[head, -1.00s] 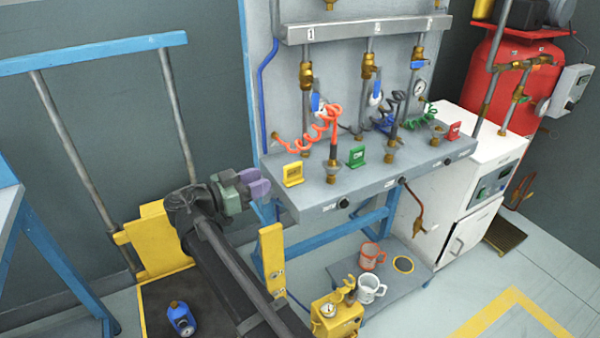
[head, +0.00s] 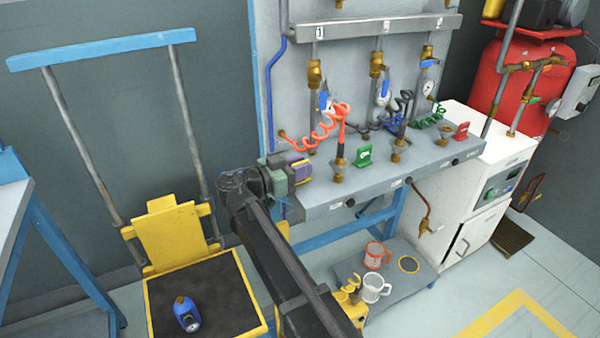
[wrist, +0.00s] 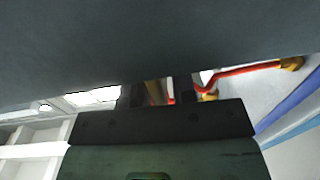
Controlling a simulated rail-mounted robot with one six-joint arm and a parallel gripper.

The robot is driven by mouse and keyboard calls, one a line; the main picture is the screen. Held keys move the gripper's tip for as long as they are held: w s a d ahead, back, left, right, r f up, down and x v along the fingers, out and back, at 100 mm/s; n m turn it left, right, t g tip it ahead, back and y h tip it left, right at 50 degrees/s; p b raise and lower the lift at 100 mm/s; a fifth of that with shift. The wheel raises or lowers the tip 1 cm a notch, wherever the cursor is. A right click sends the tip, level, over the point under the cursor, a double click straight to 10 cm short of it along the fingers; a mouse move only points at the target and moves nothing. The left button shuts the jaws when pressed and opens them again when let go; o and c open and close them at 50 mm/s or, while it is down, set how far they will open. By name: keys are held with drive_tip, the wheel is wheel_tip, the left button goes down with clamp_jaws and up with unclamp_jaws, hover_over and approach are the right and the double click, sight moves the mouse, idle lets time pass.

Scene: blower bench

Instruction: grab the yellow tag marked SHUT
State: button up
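The yellow tag (head: 300,167) stands at the left end of the grey bench shelf, and only a small patch of it shows between the purple fingertips. Its lettering cannot be read. My gripper (head: 296,168) is at the tag, with its fingers around it. In the wrist view the two dark fingers (wrist: 160,92) stand apart, with a narrow yellow-brown strip and some red between them. I see no clear contact between the fingers and the tag.
A coiled red hose (head: 318,130) hangs close behind my gripper. Mugs (head: 376,288) stand on a low platform below. A blue item (head: 186,314) lies on the yellow-framed cart.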

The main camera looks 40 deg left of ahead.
sight(300, 162)
clamp_jaws()
drive_tip(key=shift+r, duration=0.1)
wheel_tip(300, 162, up, 20)
drive_tip(key=p, duration=2)
